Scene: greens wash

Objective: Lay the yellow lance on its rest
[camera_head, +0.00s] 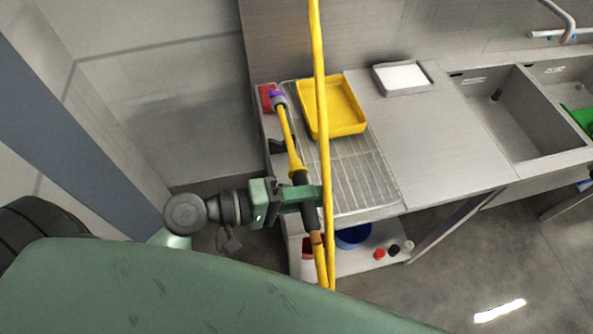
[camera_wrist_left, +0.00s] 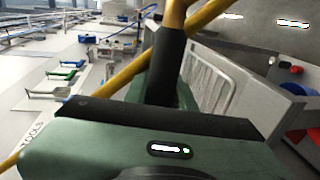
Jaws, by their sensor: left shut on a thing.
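My left gripper (camera_head: 303,194) is shut on the black grip, and the tip points away toward the back wall. The lance lies above the left edge of the steel counter; I cannot tell whether it touches anything there. A red block (camera_head: 266,98) and a dark bracket (camera_head: 277,146) sit beside it at that edge; I cannot tell for sure which is the rest. In the left wrist view the black grip (camera_wrist_left: 166,66) rises from between the jaws. My right gripper is out of view.
A yellow hose (camera_head: 321,90) crosses in front of the counter, close to my gripper. A yellow tray (camera_head: 335,108) stands on the wire rack (camera_head: 362,180). A grey-rimmed white tray (camera_head: 402,78) and sinks (camera_head: 510,112) are farther right. A blue bowl (camera_head: 353,237) is on the lower shelf.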

